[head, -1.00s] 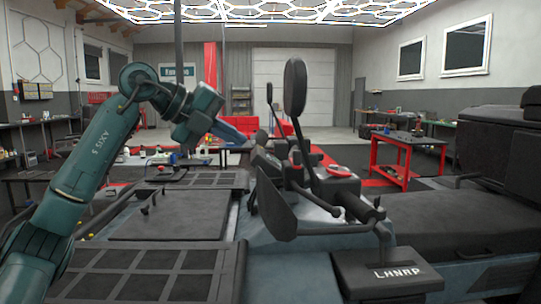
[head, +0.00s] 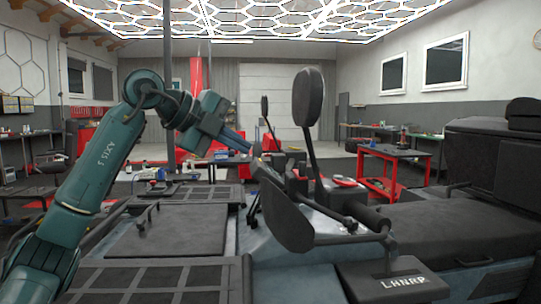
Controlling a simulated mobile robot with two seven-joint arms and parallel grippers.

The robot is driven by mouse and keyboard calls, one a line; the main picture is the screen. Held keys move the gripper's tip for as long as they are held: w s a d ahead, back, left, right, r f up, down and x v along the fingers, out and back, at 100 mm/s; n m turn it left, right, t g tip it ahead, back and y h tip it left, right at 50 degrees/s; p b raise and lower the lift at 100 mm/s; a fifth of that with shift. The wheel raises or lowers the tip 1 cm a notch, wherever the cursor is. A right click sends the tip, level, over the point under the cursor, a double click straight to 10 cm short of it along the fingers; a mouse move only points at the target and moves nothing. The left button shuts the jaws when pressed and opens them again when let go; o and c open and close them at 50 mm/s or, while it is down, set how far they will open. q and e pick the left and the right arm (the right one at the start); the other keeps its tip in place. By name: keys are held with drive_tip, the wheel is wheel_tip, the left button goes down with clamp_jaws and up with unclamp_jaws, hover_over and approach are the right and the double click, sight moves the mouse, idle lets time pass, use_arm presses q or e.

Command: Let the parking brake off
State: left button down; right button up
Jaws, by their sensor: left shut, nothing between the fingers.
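A dark quad-type vehicle (head: 284,232) fills the foreground, with its handlebar (head: 352,218) across the middle. I cannot pick out the parking brake for certain; several small dark levers and housings (head: 296,182) sit around the handlebar's middle and far side. My left gripper (head: 250,148) comes in from the left, its blue fingers shut and empty. In the picture its tips lie beside the far end of the handlebar; I cannot tell whether they touch it. My right gripper is not in view.
A mirror on a tall stalk (head: 308,97) and a large dark hand guard (head: 287,216) stand near the handlebar. A red work table (head: 394,153) stands behind.

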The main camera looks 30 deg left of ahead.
use_arm(q)
approach(300, 170)
wheel_tip(300, 170, down, 3)
drive_tip(key=w, duration=0.2)
drive_tip(key=shift+w+d+r+p, duration=0.25)
drive_tip(key=shift+w+d+p, duration=0.4)
drive_tip(key=shift+w+d, duration=0.25)
drive_tip(key=shift+w+d+f, duration=0.1)
drive_tip(key=shift+w+d, duration=0.1)
drive_tip(key=shift+w, duration=0.4)
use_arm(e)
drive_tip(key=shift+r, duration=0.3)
